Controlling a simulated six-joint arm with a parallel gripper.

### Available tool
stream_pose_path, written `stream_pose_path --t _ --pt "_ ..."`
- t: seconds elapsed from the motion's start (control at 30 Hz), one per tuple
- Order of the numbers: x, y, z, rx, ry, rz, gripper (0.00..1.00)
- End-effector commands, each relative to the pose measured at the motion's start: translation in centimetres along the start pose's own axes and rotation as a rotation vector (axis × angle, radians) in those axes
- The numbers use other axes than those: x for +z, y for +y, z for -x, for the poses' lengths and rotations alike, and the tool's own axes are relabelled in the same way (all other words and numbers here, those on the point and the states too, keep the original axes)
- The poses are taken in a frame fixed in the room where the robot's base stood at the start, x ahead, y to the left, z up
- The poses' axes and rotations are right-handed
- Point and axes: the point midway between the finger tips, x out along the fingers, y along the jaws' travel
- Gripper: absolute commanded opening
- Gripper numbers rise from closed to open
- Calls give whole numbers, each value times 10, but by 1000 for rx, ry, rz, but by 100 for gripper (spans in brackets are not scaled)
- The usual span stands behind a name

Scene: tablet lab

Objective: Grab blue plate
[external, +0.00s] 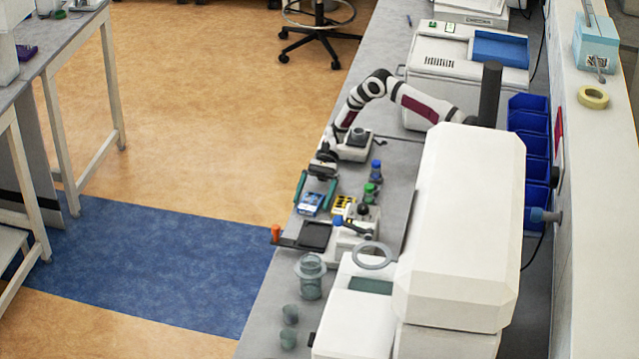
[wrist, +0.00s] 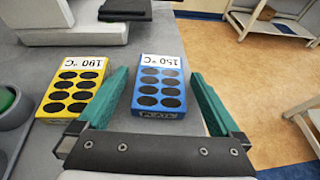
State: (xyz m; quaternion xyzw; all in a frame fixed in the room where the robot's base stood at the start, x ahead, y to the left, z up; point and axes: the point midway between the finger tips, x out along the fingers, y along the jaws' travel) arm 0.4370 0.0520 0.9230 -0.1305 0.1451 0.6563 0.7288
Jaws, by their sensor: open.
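The blue plate (wrist: 160,88) is a flat block with two rows of dark round wells and a white "150 °C" label. It lies on the grey bench in the wrist view, between and beyond the tips of my gripper (wrist: 158,85), whose green fingers are spread wide. In the external view the blue plate (external: 311,203) sits below my gripper (external: 314,192), near the bench's left edge. The fingers are open and empty.
A yellow plate (wrist: 72,92) labelled 190 °C lies just left of the blue plate. A green-capped bottle (external: 371,192) and a blue-capped bottle (external: 376,169) stand to the right. A black tray (external: 314,237) is in front. The bench edge is close on the floor side.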

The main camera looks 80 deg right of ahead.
Motion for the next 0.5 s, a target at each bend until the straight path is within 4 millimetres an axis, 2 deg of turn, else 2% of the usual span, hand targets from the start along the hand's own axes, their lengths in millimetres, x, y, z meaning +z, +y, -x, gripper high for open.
stream_pose_path --t 0.07,0.5 --pt "0 0 0 0 0 0 96" --pt "0 0 1 0 0 0 19"
